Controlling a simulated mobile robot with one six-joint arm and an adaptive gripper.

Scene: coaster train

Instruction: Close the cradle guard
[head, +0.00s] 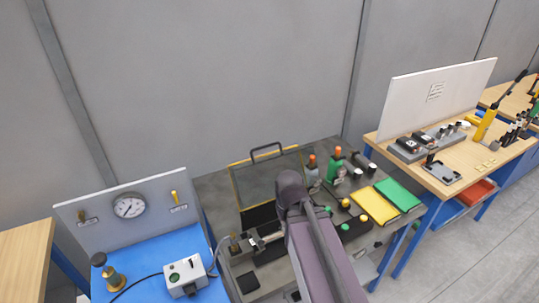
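The cradle guard (266,178) is a see-through panel with yellow edges and a dark handle (266,151) along its top. It appears raised at the back of the grey work table, leaning up near the wall. A dark block (258,217), possibly part of the cradle, lies in front of it, partly hidden by my arm. My gripper (247,244) is low over the table's left side, in front of the guard and apart from its handle.
Green and clear bottles (334,165) with orange caps stand right of the guard. Yellow (374,205) and green (398,194) cloths lie farther right. A blue bench with a gauge panel (128,206) is at left. A wooden bench (450,165) stands at right.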

